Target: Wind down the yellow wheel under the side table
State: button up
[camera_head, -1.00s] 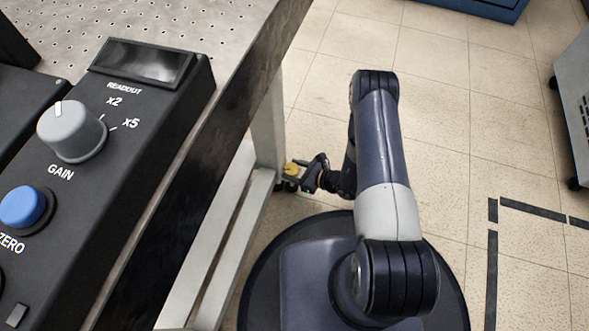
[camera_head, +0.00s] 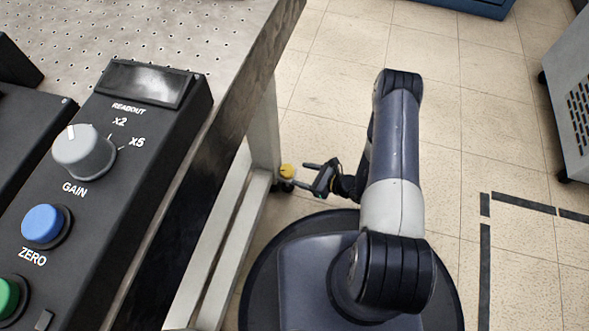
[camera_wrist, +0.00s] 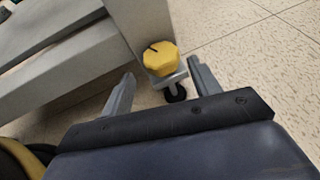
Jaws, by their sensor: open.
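The yellow wheel (camera_head: 286,171) is a small knob low on the leg of the side table (camera_head: 262,125), just above a dark caster. In the wrist view the yellow wheel (camera_wrist: 161,58) shows a dark mark on its top and sits on a grey bracket over the black caster (camera_wrist: 175,92). My gripper (camera_head: 308,175) is open and empty, to the right of the wheel. In the wrist view my gripper's fingers (camera_wrist: 160,75) stand apart, with the wheel beyond and between their tips, not touched as far as I can tell.
The perforated tabletop (camera_head: 150,30) carries a control box (camera_head: 140,160) with a gain knob and coloured buttons. The table's lower rail (camera_head: 215,240) runs beside my base. A grey cabinet (camera_head: 575,100) stands at the right. Tiled floor (camera_head: 450,110) with dark tape is otherwise open.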

aim_at(288, 170)
jog(key=shift+p+v, duration=0.5)
jog(key=shift+v, duration=1.75)
jog(key=shift+o, duration=0.3)
jog(key=shift+o, duration=0.8)
jog(key=shift+w+a+r, duration=0.1)
jog(key=shift+a+r, duration=0.05)
jog(key=shift+r, duration=0.1)
jog(key=shift+o, duration=0.2)
jog(key=r+n+g+p, duration=0.1)
jog(key=w+a+r+n+g+p, duration=0.1)
jog(key=g+p, duration=0.1)
jog(key=shift+w+r, duration=0.1)
jog(key=shift+w, duration=0.05)
jog(key=w+a+f+n+g, duration=0.1)
jog(key=a+f, duration=0.1)
jog(key=w+a+f+n+g+h, duration=0.1)
jog(key=w+a+f, duration=0.1)
jog(key=w+a+f+n+g+h+b, duration=0.1)
jog(key=a+f, duration=0.1)
jog(key=a, duration=0.1)
jog(key=shift+w, duration=0.15)
